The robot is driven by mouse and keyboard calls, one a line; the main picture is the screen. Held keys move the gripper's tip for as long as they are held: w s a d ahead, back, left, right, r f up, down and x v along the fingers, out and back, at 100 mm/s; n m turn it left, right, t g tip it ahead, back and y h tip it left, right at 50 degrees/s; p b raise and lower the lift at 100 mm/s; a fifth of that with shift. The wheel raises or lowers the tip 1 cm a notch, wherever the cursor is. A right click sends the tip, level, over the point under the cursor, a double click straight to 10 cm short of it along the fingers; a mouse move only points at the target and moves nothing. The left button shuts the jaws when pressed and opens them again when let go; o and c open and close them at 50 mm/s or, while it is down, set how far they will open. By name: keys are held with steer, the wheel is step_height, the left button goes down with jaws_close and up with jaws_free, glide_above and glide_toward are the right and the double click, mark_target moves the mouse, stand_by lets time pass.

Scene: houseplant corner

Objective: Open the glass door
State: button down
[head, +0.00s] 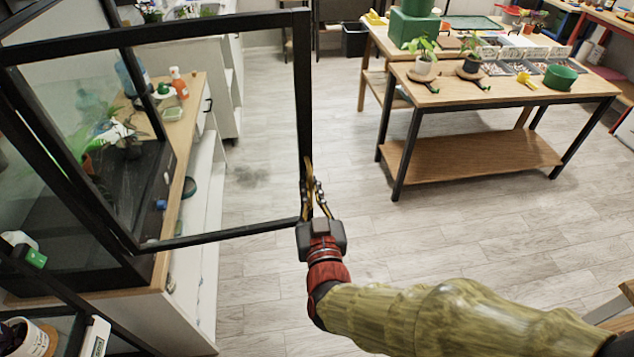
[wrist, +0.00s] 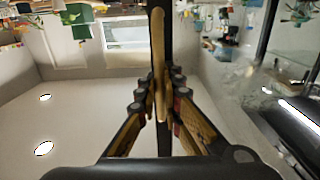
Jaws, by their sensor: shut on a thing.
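The glass door (head: 304,95) has a black frame and a clear pane, and fills the upper left of the head view. It stands swung out at an angle from the dark-framed glass cabinet (head: 75,262) at the left. A slim tan handle (wrist: 158,45) runs along the door's free edge, in the middle of the wrist view. My gripper (head: 314,190) is at the lower part of that free edge, shut on the handle. In the wrist view its fingers (wrist: 160,105) close in from both sides; the exact contact is partly hidden.
A wooden table (head: 440,97) with potted plants, trays and a green pot stands at the upper right. A wooden-topped counter (head: 185,130) with bottles shows behind the glass. A white container (head: 35,340) sits at the lower left. Floor (head: 270,300) between door and table is clear.

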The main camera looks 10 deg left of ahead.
steer(key=shift+s+d, duration=0.1)
steer(key=shift+s, duration=0.35)
steer(key=c, duration=2)
jaws_free()
steer(key=v, duration=1.2)
